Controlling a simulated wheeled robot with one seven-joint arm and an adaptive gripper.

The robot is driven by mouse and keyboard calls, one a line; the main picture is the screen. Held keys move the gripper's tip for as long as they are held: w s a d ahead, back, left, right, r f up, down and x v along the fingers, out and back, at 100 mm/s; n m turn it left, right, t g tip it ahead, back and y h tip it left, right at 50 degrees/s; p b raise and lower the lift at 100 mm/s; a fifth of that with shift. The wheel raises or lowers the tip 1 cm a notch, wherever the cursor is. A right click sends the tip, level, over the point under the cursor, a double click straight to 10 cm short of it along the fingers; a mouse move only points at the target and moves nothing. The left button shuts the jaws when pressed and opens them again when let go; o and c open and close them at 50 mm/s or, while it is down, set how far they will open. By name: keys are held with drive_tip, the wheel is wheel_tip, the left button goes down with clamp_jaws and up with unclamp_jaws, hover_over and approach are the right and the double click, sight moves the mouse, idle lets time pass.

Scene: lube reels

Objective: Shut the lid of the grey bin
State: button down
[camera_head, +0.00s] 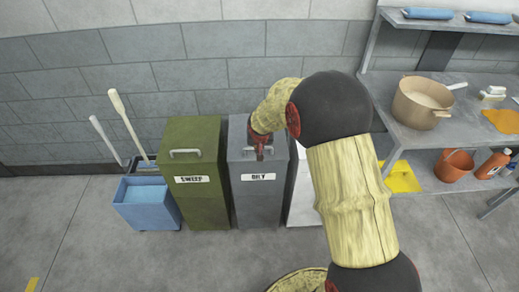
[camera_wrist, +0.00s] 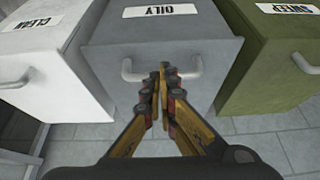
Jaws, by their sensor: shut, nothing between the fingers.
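The grey bin (camera_head: 258,205) with the OILY label stands between the green bin and a white bin. It also shows in the wrist view (camera_wrist: 205,25). Its lid looks down and level with the green bin's lid; I see no open gap, though my gripper and arm hide part of it. A metal bar handle (camera_wrist: 133,72) is fixed on the grey bin. My gripper (camera_head: 260,155) is over the grey bin. In the wrist view its fingertips (camera_wrist: 162,72) are together at the middle of the handle, overlapping it in the picture. I cannot tell whether they touch it. It holds nothing.
The green SWEEP bin (camera_head: 203,205) is close on the left, the white CLEAN bin (camera_wrist: 40,60) close on the right, partly behind my arm. A blue bucket (camera_head: 148,208) stands far left. A shelf unit (camera_head: 440,140) with a pot (camera_head: 420,115) is right. Front floor is clear.

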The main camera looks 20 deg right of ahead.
drive_tip(key=s+a+r+p, duration=0.1)
drive_tip(key=s+a, duration=0.3)
drive_tip(key=s, duration=0.5)
drive_tip(key=shift+v, duration=0.75)
drive_tip(key=shift+d, duration=0.2)
